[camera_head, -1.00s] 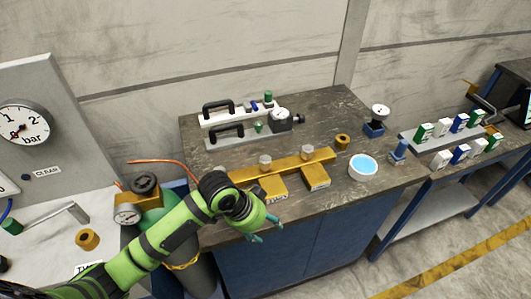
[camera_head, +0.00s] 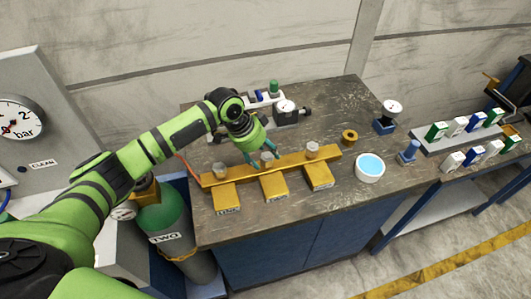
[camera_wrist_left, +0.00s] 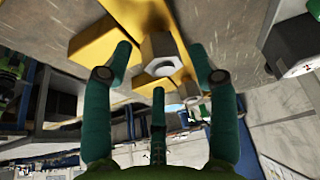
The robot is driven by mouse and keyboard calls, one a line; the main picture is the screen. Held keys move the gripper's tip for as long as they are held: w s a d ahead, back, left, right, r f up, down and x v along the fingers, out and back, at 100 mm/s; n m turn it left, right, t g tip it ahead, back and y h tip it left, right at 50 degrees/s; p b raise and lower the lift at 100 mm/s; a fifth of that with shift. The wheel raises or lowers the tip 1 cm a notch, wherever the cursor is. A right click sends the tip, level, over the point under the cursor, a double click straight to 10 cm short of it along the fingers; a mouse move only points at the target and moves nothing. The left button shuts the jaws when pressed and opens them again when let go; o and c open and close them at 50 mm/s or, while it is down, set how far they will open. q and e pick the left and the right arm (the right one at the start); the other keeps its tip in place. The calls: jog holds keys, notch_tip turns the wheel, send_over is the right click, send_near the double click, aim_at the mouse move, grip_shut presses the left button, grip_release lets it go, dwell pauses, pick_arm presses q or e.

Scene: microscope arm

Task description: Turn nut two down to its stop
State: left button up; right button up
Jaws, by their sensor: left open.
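A yellow bar (camera_head: 292,163) lies on the workbench with three pale hex nuts on it, each above a yellow block with a label. The left nut (camera_head: 219,170), middle nut (camera_head: 267,159) and right nut (camera_head: 312,150) stand in a row; the labels are too small to read surely. My left gripper (camera_head: 261,154) is open at the middle nut, its fingers pointing down. In the left wrist view a nut (camera_wrist_left: 160,52) shows between the tips of my open gripper (camera_wrist_left: 161,62); contact cannot be told. My right gripper is not in view.
A white bowl with blue liquid (camera_head: 370,167) and a brass ring (camera_head: 349,136) stand right of the bar. A dial gauge block (camera_head: 285,112) is behind it, partly near my arm. A green cylinder (camera_head: 162,219) stands left of the workbench (camera_head: 345,105).

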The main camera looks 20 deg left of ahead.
pick_arm(q)
jog(key=shift+x, duration=0.9)
jog(key=shift+w+f, duration=0.1)
jog(key=c, duration=1)
jog(key=shift+c, duration=0.3)
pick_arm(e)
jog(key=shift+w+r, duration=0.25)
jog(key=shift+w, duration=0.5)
